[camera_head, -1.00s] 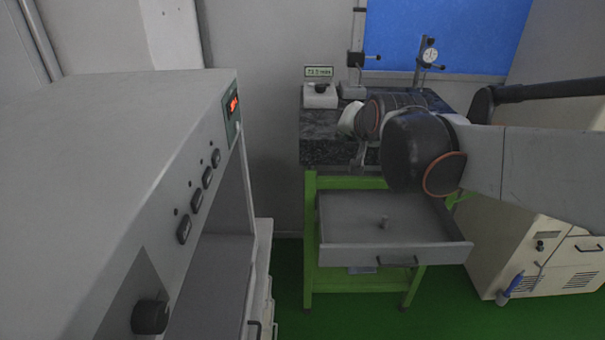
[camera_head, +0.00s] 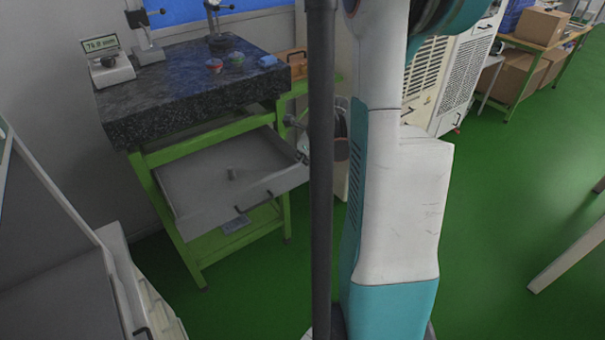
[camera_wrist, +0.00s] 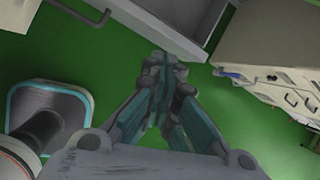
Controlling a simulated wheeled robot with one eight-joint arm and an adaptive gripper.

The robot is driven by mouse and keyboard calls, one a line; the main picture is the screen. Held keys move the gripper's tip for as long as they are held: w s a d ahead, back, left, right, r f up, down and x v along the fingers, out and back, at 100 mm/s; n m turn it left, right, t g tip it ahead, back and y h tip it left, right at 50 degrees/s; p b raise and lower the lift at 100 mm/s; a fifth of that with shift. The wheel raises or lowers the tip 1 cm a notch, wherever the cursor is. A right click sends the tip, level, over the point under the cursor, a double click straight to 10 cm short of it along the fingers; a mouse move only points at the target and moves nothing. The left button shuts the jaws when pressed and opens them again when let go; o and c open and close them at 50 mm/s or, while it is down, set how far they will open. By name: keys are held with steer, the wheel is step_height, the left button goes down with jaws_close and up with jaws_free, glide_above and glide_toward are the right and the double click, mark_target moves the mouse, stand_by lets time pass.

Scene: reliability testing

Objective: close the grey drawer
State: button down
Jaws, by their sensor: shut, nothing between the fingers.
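The grey drawer (camera_head: 205,203) hangs pulled out under the dark stone tabletop of a green-framed bench in the head view. The drawer's front has a dark handle (camera_head: 258,201). In the wrist view the drawer (camera_wrist: 165,22) shows at the top, with a handle (camera_wrist: 84,12) at upper left. My gripper (camera_wrist: 165,66) is shut and empty, below the drawer in that picture and apart from its handle over green floor. In the head view my arm covers the area right of the drawer, and the gripper there is mostly hidden.
The stone top (camera_head: 190,92) carries a gauge block stand, dial gauges and small coloured items. A grey cabinet (camera_head: 62,285) stands at left. A beige cabinet (camera_wrist: 275,50) is at upper right in the wrist view. Green floor (camera_head: 515,200) is open at right.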

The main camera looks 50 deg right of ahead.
steer(key=s+d+f+m, duration=0.2)
steer(key=s+f+m, duration=0.2)
steer(key=s, duration=0.1)
steer(key=b, duration=0.4)
glide_toward(307, 178)
steer(key=s+a+f, duration=0.3)
steer(key=f, duration=0.1)
steer(key=shift+g+y, duration=0.3)
steer(key=shift+g, duration=0.1)
steer(key=shift+w+d+f+b, duration=0.15)
steer(key=shift+w+b, duration=0.1)
steer(key=shift+w, duration=0.45)
steer(key=shift+w+d+b, duration=0.15)
steer(key=shift+w+b, duration=0.1)
steer(key=shift+w, duration=0.5)
steer(key=shift+w+d+f+b, duration=0.1)
steer(key=shift+w+b, duration=0.15)
steer(key=shift+w, duration=0.45)
